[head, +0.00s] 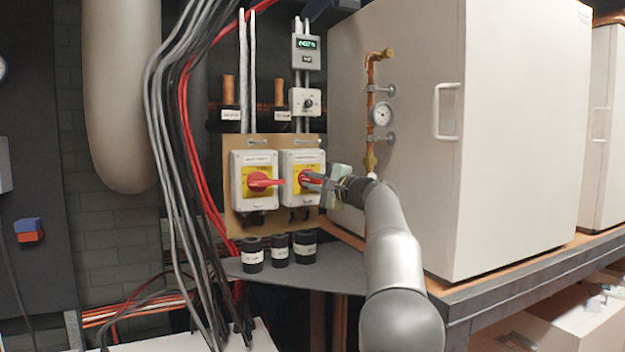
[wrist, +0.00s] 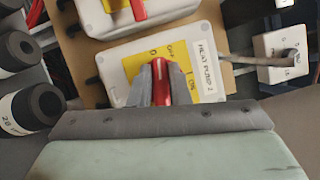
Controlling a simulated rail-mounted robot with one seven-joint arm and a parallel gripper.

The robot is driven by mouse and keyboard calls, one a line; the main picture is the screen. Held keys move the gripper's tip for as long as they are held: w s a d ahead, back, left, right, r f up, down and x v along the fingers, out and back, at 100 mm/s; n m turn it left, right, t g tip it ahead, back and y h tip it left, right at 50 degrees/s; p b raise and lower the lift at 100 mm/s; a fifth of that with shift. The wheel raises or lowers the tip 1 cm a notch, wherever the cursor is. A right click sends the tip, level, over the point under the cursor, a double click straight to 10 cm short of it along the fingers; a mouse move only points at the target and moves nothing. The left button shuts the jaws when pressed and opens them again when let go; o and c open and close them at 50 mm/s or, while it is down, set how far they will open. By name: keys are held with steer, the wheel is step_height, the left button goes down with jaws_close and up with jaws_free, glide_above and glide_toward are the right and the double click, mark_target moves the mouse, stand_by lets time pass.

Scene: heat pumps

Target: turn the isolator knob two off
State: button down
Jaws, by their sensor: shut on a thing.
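Two isolator boxes with yellow plates and red knobs are mounted side by side on a tan board. The left isolator (head: 256,180) has its red knob (head: 266,181) lying horizontal. The right isolator (head: 302,172) is labelled as heat pump 2 in the wrist view, where its box (wrist: 205,62) fills the middle. Its red knob (wrist: 160,80) sits between the two grey fingers of my gripper (wrist: 161,90). My gripper, seen also in the head view (head: 318,180), is shut on this knob and partly hides it. The other isolator's knob (wrist: 138,10) shows at the top of the wrist view, untouched.
A small dial box (head: 306,102) and a display box (head: 306,52) are above the isolators. Black pipe ends (head: 253,255) stand below. A white cabinet (head: 400,120) with a copper pipe and gauge (head: 382,115) is to the right. Cables (head: 165,120) hang at left.

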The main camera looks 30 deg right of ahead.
steer(key=shift+n+g, duration=0.4)
steer(key=shift+n, duration=0.7)
steer(key=shift+f+p, duration=0.1)
steer(key=shift+p, duration=0.2)
steer(key=c, duration=1.4)
jaws_free()
steer(key=shift+o, duration=0.2)
steer(key=b+v, duration=0.5)
steer(key=v, duration=1.2)
steer(key=shift+s+b, duration=0.25)
steer(key=shift+b, duration=0.05)
